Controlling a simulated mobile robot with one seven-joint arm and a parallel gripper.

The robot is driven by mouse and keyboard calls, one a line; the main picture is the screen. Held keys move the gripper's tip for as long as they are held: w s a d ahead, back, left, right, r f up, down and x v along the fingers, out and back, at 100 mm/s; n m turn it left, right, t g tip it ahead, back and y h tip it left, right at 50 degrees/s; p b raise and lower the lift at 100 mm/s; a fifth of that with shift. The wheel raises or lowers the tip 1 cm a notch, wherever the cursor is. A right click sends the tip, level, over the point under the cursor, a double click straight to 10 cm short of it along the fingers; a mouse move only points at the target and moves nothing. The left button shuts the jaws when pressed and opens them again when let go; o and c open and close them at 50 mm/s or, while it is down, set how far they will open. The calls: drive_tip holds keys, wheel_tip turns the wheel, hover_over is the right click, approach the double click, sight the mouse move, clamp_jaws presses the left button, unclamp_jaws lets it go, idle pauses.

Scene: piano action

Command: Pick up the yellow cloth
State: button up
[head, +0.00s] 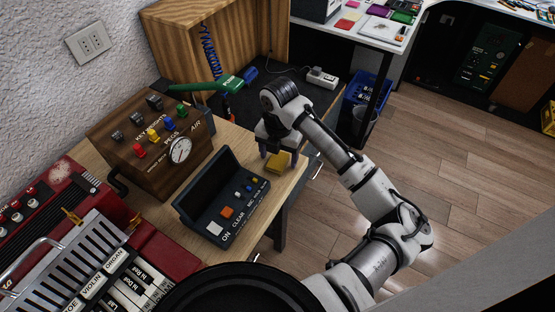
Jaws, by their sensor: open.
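The yellow cloth (278,162) is a small folded piece on the wooden table, near its right edge. My gripper (277,158) is just above and around it, pointing down, with its jaws open. One finger shows to the left of the cloth and the other to its right. I cannot tell whether the fingers touch the cloth.
A dark control box with coloured buttons (222,200) stands close to the left of the cloth. A wooden box with a gauge (152,145) stands farther left. A green tool (222,84) lies behind. The table's right edge is close by.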

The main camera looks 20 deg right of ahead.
sight(279, 157)
drive_tip(key=shift+c, duration=0.3)
drive_tip(key=c, duration=1)
wheel_tip(279, 157, up, 20)
drive_tip(key=b, duration=0.1)
drive_tip(key=o, duration=0.4)
drive_tip(key=c, duration=0.3)
drive_tip(key=shift+a, duration=0.1)
